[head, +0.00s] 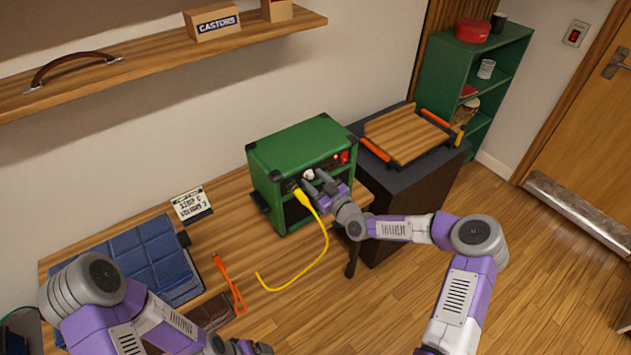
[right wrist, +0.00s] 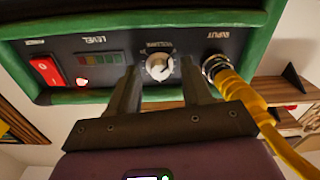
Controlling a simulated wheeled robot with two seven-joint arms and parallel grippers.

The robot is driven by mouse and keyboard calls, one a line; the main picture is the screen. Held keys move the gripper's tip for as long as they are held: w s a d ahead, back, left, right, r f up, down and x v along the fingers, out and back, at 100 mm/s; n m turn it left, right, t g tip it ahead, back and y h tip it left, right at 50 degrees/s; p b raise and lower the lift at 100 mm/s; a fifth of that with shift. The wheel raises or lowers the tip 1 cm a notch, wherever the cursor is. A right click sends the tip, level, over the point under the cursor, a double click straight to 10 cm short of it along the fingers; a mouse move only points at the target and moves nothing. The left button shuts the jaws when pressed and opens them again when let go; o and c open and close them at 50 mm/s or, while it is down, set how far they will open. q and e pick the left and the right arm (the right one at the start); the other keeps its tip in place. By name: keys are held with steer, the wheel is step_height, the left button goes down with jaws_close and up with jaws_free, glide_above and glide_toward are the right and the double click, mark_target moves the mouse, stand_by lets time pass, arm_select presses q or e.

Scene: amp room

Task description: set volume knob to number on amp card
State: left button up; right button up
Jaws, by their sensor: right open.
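The green amp (head: 296,147) stands on the wooden bench, its dark control panel facing the front right. The volume knob (right wrist: 160,66) is silver-white with a pale scale around it; it also shows in the head view (head: 308,174). My right gripper (right wrist: 159,78) is open, with one finger on each side of the knob; I cannot tell whether they touch it. In the head view the right gripper (head: 317,184) is at the panel. The amp card (head: 191,205) stands left of the amp, its print too small to read.
A yellow cable (right wrist: 254,95) is plugged into the input jack beside the knob. A lit red power switch (right wrist: 45,70) is at the panel's other end. An orange cable (head: 230,283) and blue folded cloth (head: 140,262) lie on the bench.

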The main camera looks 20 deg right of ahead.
jaws_close()
steer(key=m+b, duration=0.3)
steer(key=shift+f+b, duration=0.2)
steer(key=shift+b, duration=0.15)
steer(key=m+b, duration=0.2)
steer(key=m, duration=0.2)
steer(key=shift+b, duration=0.35)
steer(key=m+b, duration=0.2)
steer(key=m, duration=0.2)
steer(key=shift+m, duration=0.3)
steer(key=shift+r+m+t+h+b, duration=0.1)
steer(key=shift+m+t+h+b, duration=0.2)
steer(key=shift+m+b, duration=1.3)
steer(key=shift+a+m+p, duration=0.1)
steer(key=shift+m+p, duration=0.6)
steer(key=shift+m, duration=0.2)
